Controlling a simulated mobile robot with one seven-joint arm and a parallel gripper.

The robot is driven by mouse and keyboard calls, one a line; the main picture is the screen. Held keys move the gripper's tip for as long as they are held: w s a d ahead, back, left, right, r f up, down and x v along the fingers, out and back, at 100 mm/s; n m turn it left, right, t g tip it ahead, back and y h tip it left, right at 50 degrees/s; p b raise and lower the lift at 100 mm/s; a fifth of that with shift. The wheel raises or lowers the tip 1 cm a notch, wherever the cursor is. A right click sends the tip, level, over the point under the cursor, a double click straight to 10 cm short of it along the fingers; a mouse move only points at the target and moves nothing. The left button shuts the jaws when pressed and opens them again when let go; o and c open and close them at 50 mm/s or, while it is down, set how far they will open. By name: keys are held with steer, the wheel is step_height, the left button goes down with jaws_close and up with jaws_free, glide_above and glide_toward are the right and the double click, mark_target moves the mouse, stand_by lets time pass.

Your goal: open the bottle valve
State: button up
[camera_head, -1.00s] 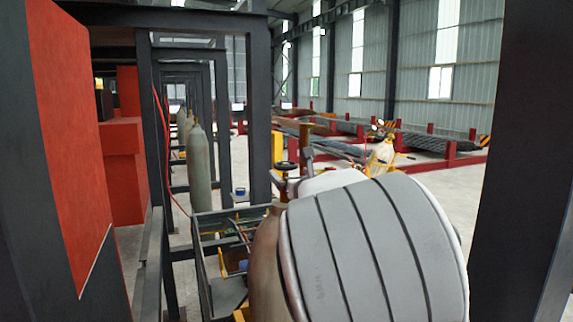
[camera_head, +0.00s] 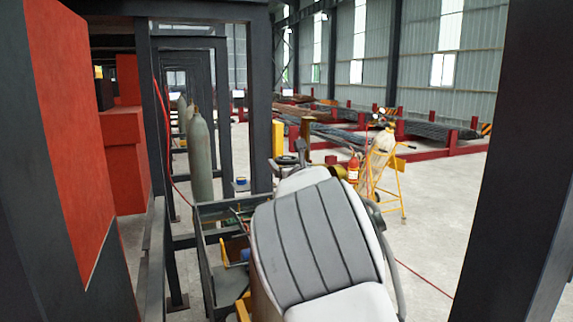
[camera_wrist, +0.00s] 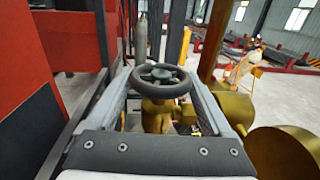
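The bottle valve has a dark round handwheel (camera_wrist: 161,73) on a brass-coloured body (camera_wrist: 157,117), in the middle of the wrist view. My gripper (camera_wrist: 160,85) is spread, with one grey finger on each side of the handwheel. The fingertips lie close to the left and right rim; I cannot tell whether they touch it. My arm hides most of the bottle there.
A dark steel post (camera_head: 500,160) stands close on the right, and an orange-red panel (camera_head: 68,130) on the left. Grey gas bottles (camera_head: 200,160) stand behind. A yellow trolley (camera_head: 390,180) and red extinguisher (camera_head: 353,168) are at the right, near open floor.

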steer(key=c, duration=0.7)
steer(key=shift+d+n+y+b, duration=0.1)
steer(key=shift+n+y+b, duration=0.2)
steer(key=shift+y+b, duration=0.1)
steer(key=shift+n+g+y+b, duration=0.7)
steer(key=shift+n+y+b, duration=0.25)
steer(key=shift+y, duration=0.55)
steer(key=shift+r+n+g+y, duration=0.15)
steer(key=shift+n+g+y, duration=1)
steer(key=shift+y, duration=0.25)
steer(key=o, duration=1.2)
steer(key=shift+c, duration=0.2)
